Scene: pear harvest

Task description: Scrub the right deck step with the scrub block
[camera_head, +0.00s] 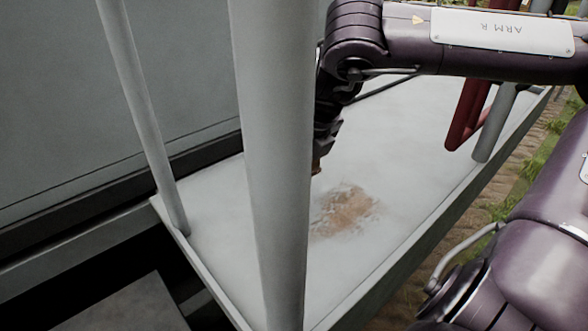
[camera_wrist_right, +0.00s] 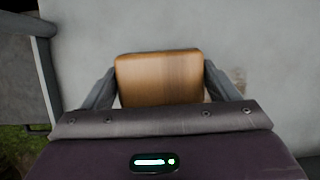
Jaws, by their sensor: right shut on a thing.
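The right deck step (camera_head: 392,128) is a pale grey platform with a brown dirt patch (camera_head: 344,210) on its top. My right gripper (camera_head: 318,165) hangs over the step just beyond the patch, partly hidden behind a thick grey post. In the right wrist view it is shut on the scrub block (camera_wrist_right: 160,78), a wooden block held between both fingers. Only a sliver of the block (camera_head: 316,167) shows in the head view. I cannot tell whether it touches the step. A faint brown mark (camera_wrist_right: 238,80) shows right of the block in the wrist view. My left gripper is not in view.
A thick grey post (camera_head: 275,150) stands in front of the step, and a thinner post (camera_head: 145,115) stands at its left corner. A dark red bar (camera_head: 470,105) and another grey post (camera_head: 495,122) stand at the right edge. Grass and paving lie beyond.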

